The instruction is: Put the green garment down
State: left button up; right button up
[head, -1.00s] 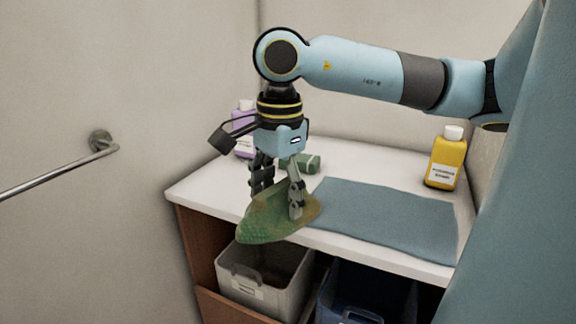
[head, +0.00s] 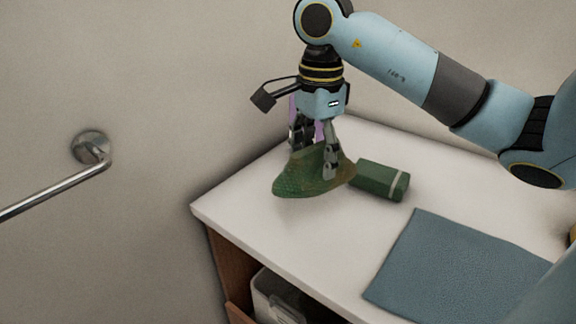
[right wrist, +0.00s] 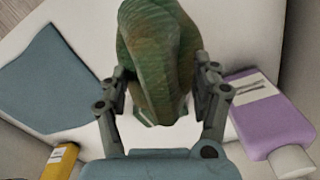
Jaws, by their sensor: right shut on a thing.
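The green garment (head: 303,177) is a crumpled green and brownish cloth in the head view. My right gripper (head: 318,158) is shut on it from above, over the left part of the white counter. Whether the cloth touches the counter I cannot tell. In the right wrist view the garment (right wrist: 160,60) hangs between the two fingers of the right gripper (right wrist: 165,88). My left gripper is not in view.
A blue-grey cloth (head: 450,265) lies flat at the right. A bin (head: 280,300) sits below.

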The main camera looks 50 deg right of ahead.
jog(key=w+f, duration=0.1)
jog(key=w, duration=0.1)
jog(key=w+a+f, duration=0.1)
jog(key=w+f, duration=0.1)
jog(key=w, duration=0.1)
jog(key=w+f+b, duration=0.1)
jog(key=w, duration=0.1)
jog(key=shift+w+a+f, duration=0.2)
jog(key=shift+a+f, duration=0.1)
jog(key=shift+a, duration=0.05)
jog(key=shift+w+f, duration=0.1)
jog(key=shift+f, duration=0.05)
notch_tip(320, 180, down, 3)
jog(key=shift+b, duration=0.9)
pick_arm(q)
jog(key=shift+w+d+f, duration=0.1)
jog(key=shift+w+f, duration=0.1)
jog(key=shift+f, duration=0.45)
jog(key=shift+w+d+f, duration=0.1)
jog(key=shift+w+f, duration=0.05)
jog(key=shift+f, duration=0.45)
pick_arm(e)
jog(key=shift+f, duration=0.3)
jog(key=o, duration=1.2)
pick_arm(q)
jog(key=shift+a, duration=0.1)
